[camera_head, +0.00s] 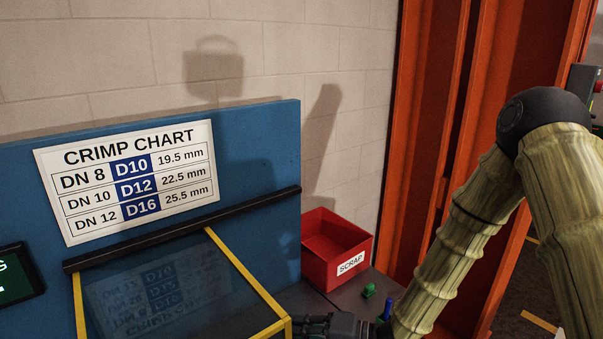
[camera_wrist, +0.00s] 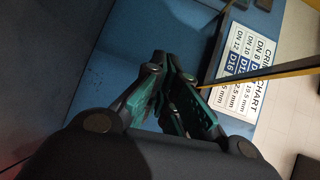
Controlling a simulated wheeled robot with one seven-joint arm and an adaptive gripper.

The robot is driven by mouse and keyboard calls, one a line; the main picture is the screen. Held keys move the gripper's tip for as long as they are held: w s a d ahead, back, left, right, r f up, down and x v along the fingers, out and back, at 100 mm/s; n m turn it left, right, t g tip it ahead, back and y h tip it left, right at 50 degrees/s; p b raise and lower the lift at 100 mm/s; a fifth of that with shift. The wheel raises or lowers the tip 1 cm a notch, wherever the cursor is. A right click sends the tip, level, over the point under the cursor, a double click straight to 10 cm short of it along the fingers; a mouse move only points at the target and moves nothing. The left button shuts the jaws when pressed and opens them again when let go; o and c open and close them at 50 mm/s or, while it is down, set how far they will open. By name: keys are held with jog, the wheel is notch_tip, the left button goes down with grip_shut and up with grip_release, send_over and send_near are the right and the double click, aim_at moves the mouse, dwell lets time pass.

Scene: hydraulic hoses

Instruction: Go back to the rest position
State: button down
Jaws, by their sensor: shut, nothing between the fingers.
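My gripper (camera_wrist: 178,75) fills the middle of the wrist view, its dark fingers with green pads drawn together at the tips and nothing between them. In the head view my gripper (camera_head: 320,325) shows only in part at the bottom edge, in front of the yellow-edged clear guard and left of the blue and green pieces. My arm, in a pale ribbed cover, comes down to it from the right.
A blue panel (camera_head: 270,150) carries a crimp chart (camera_head: 130,180). A clear guard with a yellow frame (camera_head: 245,272) stands below it. A red SCRAP bin (camera_head: 338,248) sits behind my gripper, with a small green piece (camera_head: 369,290) and a blue piece (camera_head: 388,308) nearby. Orange uprights (camera_head: 425,130) stand behind my arm.

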jog(key=s+d+f+h, duration=0.1)
jog(key=d+f+h, duration=0.1)
jog(key=f, duration=0.3)
jog(key=s+d+f+t+h, duration=0.1)
jog(key=s+d+f+h, duration=0.1)
jog(key=f, duration=0.2)
jog(key=s+d+f+h, duration=0.1)
jog(key=f, duration=0.4)
jog(key=shift+s+d+f+m+h, duration=0.35)
jog(key=shift+d+m+h, duration=0.05)
jog(key=s+d+f+n+g+h, duration=0.1)
jog(key=s+d+f+g+h, duration=0.15)
jog(key=s+d+f, duration=0.5)
jog(key=s+d+f+n+g+h, duration=0.1)
jog(key=s+d+f+h, duration=0.35)
jog(key=s, duration=0.55)
jog(key=s+d+f+n+g+h, duration=0.1)
jog(key=s+d+f+g+h, duration=0.15)
jog(key=s+d+f, duration=0.5)
notch_tip(320, 180, down, 9)
jog(key=s+a+b, duration=0.1)
jog(key=b, duration=1.1)
jog(key=shift+s+a+f+h, duration=0.15)
jog(key=shift+a+h, duration=0.15)
jog(key=shift+h, duration=0.05)
